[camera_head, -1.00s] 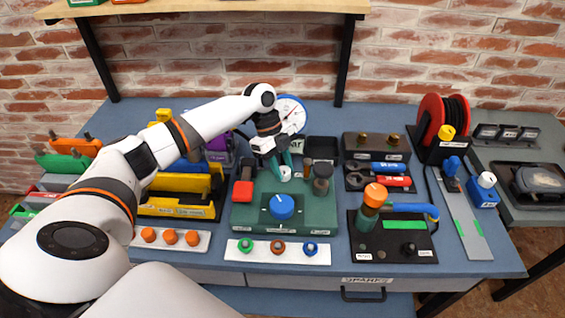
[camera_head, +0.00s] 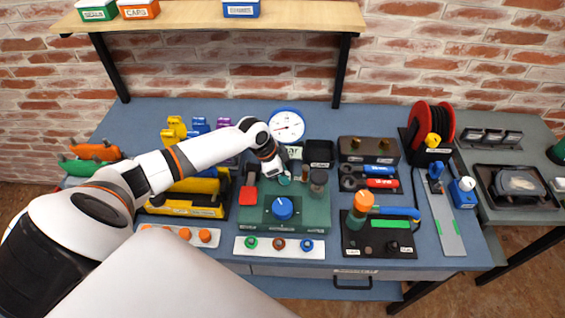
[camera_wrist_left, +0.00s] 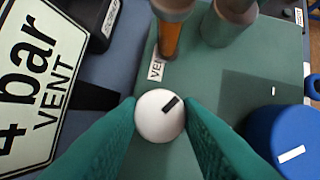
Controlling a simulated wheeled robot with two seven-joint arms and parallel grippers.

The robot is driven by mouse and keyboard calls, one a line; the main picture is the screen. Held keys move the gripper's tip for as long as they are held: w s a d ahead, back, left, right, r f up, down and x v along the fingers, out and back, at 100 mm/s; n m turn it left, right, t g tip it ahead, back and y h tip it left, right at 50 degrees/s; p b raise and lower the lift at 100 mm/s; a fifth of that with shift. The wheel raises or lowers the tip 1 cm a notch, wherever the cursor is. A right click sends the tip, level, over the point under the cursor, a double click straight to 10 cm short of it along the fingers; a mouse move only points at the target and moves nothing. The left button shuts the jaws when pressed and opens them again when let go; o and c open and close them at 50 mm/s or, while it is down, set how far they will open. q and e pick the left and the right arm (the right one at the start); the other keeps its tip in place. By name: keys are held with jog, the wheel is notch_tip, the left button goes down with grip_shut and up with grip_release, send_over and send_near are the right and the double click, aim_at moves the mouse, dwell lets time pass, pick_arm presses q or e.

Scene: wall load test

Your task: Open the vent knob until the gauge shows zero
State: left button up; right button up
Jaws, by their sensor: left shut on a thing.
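The white vent knob (camera_wrist_left: 156,122) has a black mark pointing up and right in the left wrist view. My left gripper (camera_wrist_left: 160,120) has its two green fingers shut on either side of this knob. In the head view my left gripper (camera_head: 284,177) is at the back of the green base (camera_head: 318,213), behind the large blue knob (camera_head: 283,207), and mostly hides the vent knob. The round gauge (camera_head: 287,126) stands behind, white with a blue rim. Its needle seems to point left and slightly down; the scale is too small to read. My right gripper is out of view.
A "4 bar VENT" sign (camera_wrist_left: 40,75) stands close to the fingers. A red block (camera_head: 248,195) and a grey-topped post (camera_head: 318,180) flank the gripper. A black plate with an orange-capped valve (camera_head: 362,203) is to the right. A shelf (camera_head: 220,20) hangs above.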

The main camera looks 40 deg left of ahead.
pick_arm(q)
jog(key=n+p, duration=0.1)
jog(key=n+y+p, duration=0.1)
jog(key=p, duration=0.1)
jog(key=n+t+p, duration=0.1)
jog(key=n, duration=0.1)
jog(key=shift+d+r, duration=0.1)
jog(key=shift+r, duration=0.15)
jog(key=shift+f+n+y+p, duration=0.2)
jog(key=shift+n+y+p, duration=0.4)
jog(key=shift+n+p, duration=0.55)
jog(key=o, duration=1)
jog(key=b+v, duration=0.1)
jog(key=v, duration=1.1)
jog(key=shift+s, duration=0.1)
